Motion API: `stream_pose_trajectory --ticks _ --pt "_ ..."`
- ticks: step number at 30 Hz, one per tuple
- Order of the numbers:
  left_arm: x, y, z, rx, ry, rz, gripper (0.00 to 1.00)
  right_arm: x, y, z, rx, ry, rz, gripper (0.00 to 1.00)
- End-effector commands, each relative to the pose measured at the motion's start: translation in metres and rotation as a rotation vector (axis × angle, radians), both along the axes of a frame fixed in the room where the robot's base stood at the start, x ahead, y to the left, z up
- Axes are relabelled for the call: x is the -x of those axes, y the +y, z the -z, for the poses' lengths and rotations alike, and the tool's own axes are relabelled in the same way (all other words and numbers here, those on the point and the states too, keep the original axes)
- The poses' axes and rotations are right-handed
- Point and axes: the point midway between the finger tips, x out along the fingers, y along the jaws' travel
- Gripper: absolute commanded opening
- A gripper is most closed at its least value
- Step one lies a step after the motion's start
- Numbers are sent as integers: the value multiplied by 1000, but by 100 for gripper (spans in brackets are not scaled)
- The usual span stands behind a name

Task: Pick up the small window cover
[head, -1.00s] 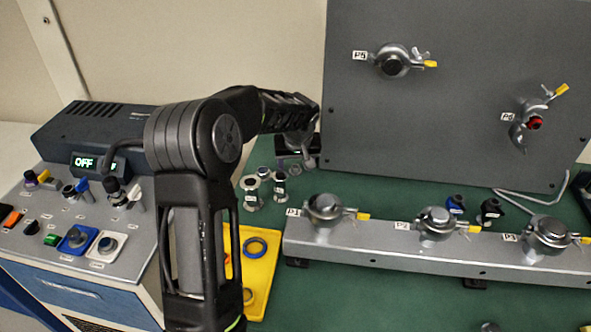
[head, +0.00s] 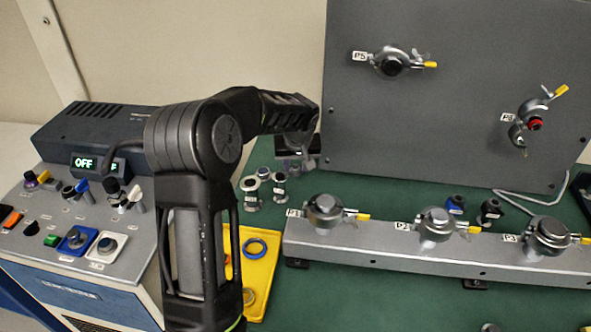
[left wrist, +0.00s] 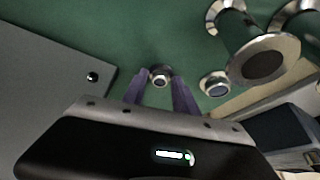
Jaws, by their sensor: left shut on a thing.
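The small window cover (left wrist: 160,80) appears as a small round metal piece with a dark glassy centre, between the purple fingertips in the left wrist view. My left gripper (left wrist: 159,88) is shut on it. In the head view my left gripper (head: 294,162) is near the back of the green bench, just right of the small flanged fittings, and the held piece is too small to make out. A similar small round piece (left wrist: 215,84) stands just right of the fingers in the left wrist view. My right gripper is not in view.
Flanged fittings (head: 251,194) stand left of the metal rail (head: 380,246) with clamped ports. A grey upright panel (head: 450,120) is close behind on the right. A yellow tray (head: 262,275) with blue rings lies in front, and a control box (head: 75,215) is at left.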

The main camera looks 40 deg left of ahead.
Motion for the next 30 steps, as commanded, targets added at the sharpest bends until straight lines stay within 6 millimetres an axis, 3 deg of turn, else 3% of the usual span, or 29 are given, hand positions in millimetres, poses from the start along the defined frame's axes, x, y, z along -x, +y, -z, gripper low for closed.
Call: stream_pose_trajectory --ticks 8,22,30 --pt "-1 0 -11 -2 -4 -1 0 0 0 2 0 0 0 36" --pt "-1 0 -92 -1 -3 -1 0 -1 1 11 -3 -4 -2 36" --pt "0 0 -101 0 0 1 0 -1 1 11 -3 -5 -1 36"
